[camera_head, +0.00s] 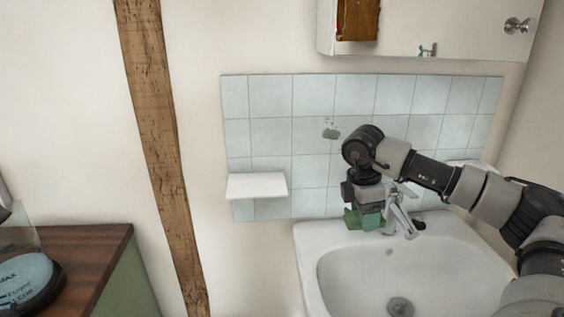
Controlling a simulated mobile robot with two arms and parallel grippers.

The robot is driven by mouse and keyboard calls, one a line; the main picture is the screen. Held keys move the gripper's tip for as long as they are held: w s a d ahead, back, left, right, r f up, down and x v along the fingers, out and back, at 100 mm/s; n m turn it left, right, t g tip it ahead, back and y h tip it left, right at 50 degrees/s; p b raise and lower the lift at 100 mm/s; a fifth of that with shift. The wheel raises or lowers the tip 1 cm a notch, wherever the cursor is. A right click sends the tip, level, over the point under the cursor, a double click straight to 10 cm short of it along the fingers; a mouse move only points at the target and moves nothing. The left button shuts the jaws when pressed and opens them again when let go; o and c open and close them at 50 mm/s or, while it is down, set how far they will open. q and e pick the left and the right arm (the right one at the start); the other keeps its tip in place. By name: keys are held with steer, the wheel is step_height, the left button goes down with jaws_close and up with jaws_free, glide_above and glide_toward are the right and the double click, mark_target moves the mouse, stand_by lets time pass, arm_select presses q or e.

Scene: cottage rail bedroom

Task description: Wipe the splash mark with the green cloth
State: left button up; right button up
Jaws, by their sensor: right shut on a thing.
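The splash mark (331,133) is a small grey-green smudge on the pale blue wall tiles (313,95), above the sink. The green cloth (353,217) hangs from my right gripper (366,210), which is shut on it, just in front of the tiles at the back of the sink. The cloth is below and a little to the right of the mark, apart from it. The gripper points down beside the tap (402,218). The fingertips are partly hidden by the cloth. My left gripper is not in view.
The white sink (307,240) stands below the gripper. A small white shelf (256,186) juts from the tiles at left. A white cabinet (460,35) hangs above. A dark wooden counter (90,262) is at lower left, beyond a wooden post (160,140).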

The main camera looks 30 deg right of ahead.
steer(key=shift+a, duration=0.1)
steer(key=n, duration=0.1)
steer(key=a+n, duration=0.1)
steer(key=shift+w+f+n, duration=0.1)
steer(key=shift+w+n, duration=0.1)
steer(key=shift+n, duration=0.1)
steer(key=s+a+f+m+p, duration=0.1)
steer(key=a+m+p, duration=0.1)
steer(key=a+m, duration=0.3)
steer(key=s+a+f+m+y+p, duration=0.1)
steer(key=a+m, duration=0.4)
steer(key=a, duration=0.8)
steer(key=s+a+f+m+g+p, duration=0.1)
steer(key=s+a+f+m+p, duration=0.1)
steer(key=a, duration=0.7)
steer(key=s+m+p, duration=0.1)
steer(key=m+p, duration=0.1)
steer(key=shift+a+f+m+y+p, duration=0.25)
steer(key=shift+a+m+y+p, duration=0.05)
steer(key=shift+a+m, duration=0.1)
steer(key=shift+a, duration=0.1)
